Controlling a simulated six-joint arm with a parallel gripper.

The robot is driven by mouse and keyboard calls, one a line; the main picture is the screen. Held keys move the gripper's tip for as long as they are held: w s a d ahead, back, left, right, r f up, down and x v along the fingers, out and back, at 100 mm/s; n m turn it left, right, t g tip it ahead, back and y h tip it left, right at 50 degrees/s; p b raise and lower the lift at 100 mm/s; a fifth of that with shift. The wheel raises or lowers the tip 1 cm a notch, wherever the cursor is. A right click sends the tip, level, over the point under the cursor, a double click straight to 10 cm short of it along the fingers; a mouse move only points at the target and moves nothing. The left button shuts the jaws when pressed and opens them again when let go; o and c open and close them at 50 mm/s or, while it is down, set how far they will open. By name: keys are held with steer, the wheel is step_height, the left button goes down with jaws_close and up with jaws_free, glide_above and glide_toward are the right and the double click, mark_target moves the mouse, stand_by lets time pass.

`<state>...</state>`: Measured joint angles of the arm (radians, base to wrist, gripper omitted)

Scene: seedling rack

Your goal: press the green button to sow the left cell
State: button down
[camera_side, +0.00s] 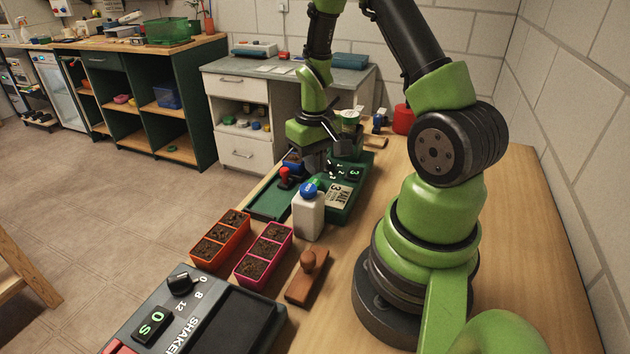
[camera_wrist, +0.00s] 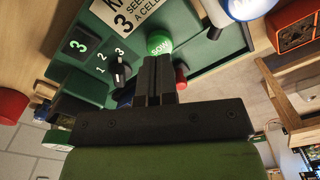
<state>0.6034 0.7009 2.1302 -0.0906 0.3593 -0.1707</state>
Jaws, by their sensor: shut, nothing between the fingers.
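The green button (camera_wrist: 159,45), marked SOW, sits on the dark green machine (camera_wrist: 192,58) in the wrist view. My gripper (camera_wrist: 157,60) is shut and empty. Its fingertips overlap the lower edge of the button in that view; I cannot tell whether they touch it. The machine's display (camera_wrist: 78,45) reads 3.
A red knob (camera_wrist: 181,75) and a black dial (camera_wrist: 120,72) flank my fingers. A white bottle (camera_side: 308,217) with a blue cap stands at the machine's near end. Orange (camera_side: 220,240) and pink (camera_side: 265,255) soil trays, a wooden stamp (camera_side: 306,280) and a shaker (camera_side: 165,310) are nearer.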

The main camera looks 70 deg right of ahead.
mark_target(314, 182)
steer(key=shift+r, duration=2.3)
steer(key=shift+a+r, duration=0.1)
steer(key=shift+r, duration=0.1)
steer(key=s+a+r+n+t+y, duration=0.1)
steer(key=s+a+r+t, duration=0.2)
steer(key=a+r, duration=0.6)
steer(key=s+a+r+n+t+y, duration=0.1)
steer(key=s+a+r+t, duration=0.3)
steer(key=a+r, duration=0.5)
steer(key=shift+s, duration=0.45)
